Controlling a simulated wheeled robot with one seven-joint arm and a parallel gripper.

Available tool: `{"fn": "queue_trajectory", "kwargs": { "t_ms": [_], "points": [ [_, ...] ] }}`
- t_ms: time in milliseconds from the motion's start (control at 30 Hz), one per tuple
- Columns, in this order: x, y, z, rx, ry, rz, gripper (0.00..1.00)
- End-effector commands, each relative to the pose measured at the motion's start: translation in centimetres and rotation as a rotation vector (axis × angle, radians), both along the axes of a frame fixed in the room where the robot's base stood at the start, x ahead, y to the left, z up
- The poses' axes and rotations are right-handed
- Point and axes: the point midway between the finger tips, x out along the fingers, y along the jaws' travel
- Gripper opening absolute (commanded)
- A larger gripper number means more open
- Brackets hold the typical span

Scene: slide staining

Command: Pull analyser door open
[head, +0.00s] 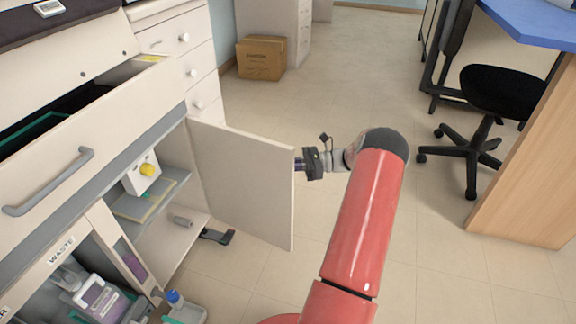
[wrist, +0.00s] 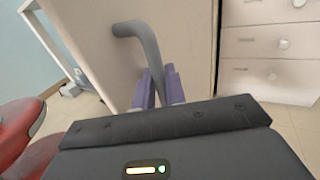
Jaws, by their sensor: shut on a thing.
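The analyser door (head: 243,185) is a pale panel standing wide open, swung out from the right side of the cabinet opening. Its outer face fills the middle of the wrist view (wrist: 100,45). A grey bar handle (wrist: 148,42) sticks out from that face. My gripper (head: 299,166) is at the door's outer side near its free edge. In the wrist view its purple fingers (wrist: 158,90) are shut on the handle. The handle is hidden behind the door in the head view.
Inside the cabinet is a shelf with a white unit with a yellow knob (head: 147,171). A drawer (head: 70,135) above is partly open. A cardboard box (head: 261,58) and a black chair (head: 500,95) stand on the floor. Open floor lies right of the door.

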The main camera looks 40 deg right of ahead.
Motion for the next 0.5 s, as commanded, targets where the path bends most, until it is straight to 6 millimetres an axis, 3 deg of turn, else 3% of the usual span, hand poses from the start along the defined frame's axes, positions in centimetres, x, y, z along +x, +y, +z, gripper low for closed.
{"fn": "queue_trajectory", "kwargs": {
  "t_ms": [267, 300, 500],
  "points": [
    [0.18, 0.25, 0.09, 0.003, -0.002, 0.004, 0.0],
    [0.19, 0.26, 0.09, 0.003, -0.002, 0.004, 0.15],
    [0.11, 0.18, 0.06, 0.003, -0.002, 0.003, 0.17]
  ]
}}
